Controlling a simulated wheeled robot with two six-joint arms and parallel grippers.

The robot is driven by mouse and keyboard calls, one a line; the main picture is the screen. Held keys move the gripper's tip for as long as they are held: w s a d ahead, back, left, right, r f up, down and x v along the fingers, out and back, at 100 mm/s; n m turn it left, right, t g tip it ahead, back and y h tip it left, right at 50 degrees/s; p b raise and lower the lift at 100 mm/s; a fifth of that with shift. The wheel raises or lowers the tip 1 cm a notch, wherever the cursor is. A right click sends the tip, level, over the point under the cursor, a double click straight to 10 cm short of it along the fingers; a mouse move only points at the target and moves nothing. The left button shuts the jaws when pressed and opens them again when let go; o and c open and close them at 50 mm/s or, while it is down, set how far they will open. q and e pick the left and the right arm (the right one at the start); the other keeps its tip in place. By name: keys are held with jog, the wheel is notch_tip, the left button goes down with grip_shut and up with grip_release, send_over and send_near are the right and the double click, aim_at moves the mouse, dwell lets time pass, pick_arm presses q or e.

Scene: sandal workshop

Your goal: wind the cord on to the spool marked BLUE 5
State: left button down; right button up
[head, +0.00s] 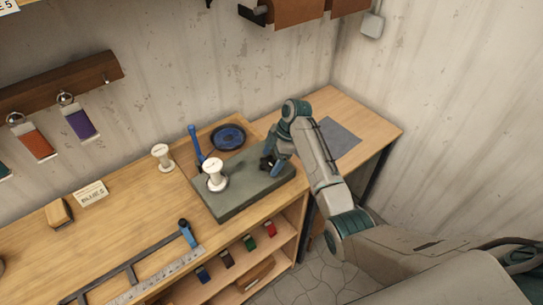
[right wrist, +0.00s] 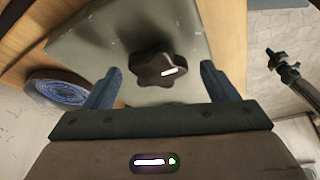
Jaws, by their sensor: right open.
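A white spool (head: 215,172) stands upright on a grey-green block (head: 232,203) on the bench. A second white spool (head: 162,155) stands on the wood to its left. A card reading BLUE 5 (head: 91,194) sits further left. Blue cord (head: 228,137) lies coiled in a dark round dish behind the block; the coil also shows in the right wrist view (right wrist: 62,92). My right gripper (head: 271,165) is at the block's right end. In the right wrist view its open fingers stand either side of a black lobed knob (right wrist: 158,70), with gaps visible. My left gripper is out of view.
A blue upright handle (head: 194,143) stands behind the spool on the block. A grey mat (head: 338,138) lies at the bench's right end. A ruler (head: 155,275) and a dark bar lie at the front left. A wooden block (head: 59,213) is beside the card.

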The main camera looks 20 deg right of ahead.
jog(key=shift+f, duration=0.15)
jog(key=c, duration=1)
jog(key=shift+m, duration=0.3)
